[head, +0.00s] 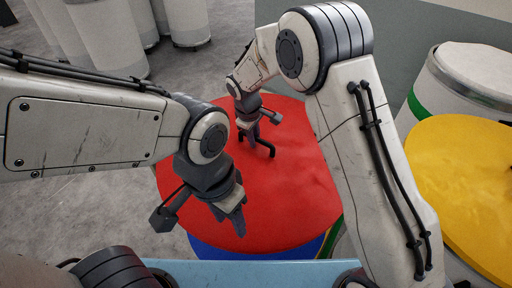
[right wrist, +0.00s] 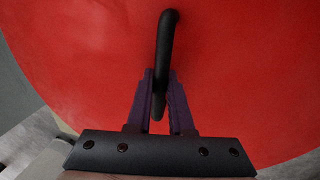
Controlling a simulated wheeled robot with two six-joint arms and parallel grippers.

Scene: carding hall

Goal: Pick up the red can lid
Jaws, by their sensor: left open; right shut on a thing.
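The red can lid (head: 290,205) is a large red disc in the middle of the head view, seeming to rest on top of a can. It has a black bar handle (head: 269,148), which also shows in the right wrist view (right wrist: 165,45). My right gripper (head: 256,140) is at the far part of the lid, shut on the handle; in the right wrist view its purple fingers (right wrist: 160,100) stand on either side of the bar. My left gripper (head: 238,222) is open and empty, over the lid's left front part. Whether it touches the lid I cannot tell.
A blue can body (head: 215,252) shows under the lid's front edge. A yellow lid (head: 465,180) and a white can with a green band (head: 470,85) stand at the right. Several white cans (head: 105,40) stand at the back left. Grey floor (head: 225,70) lies between.

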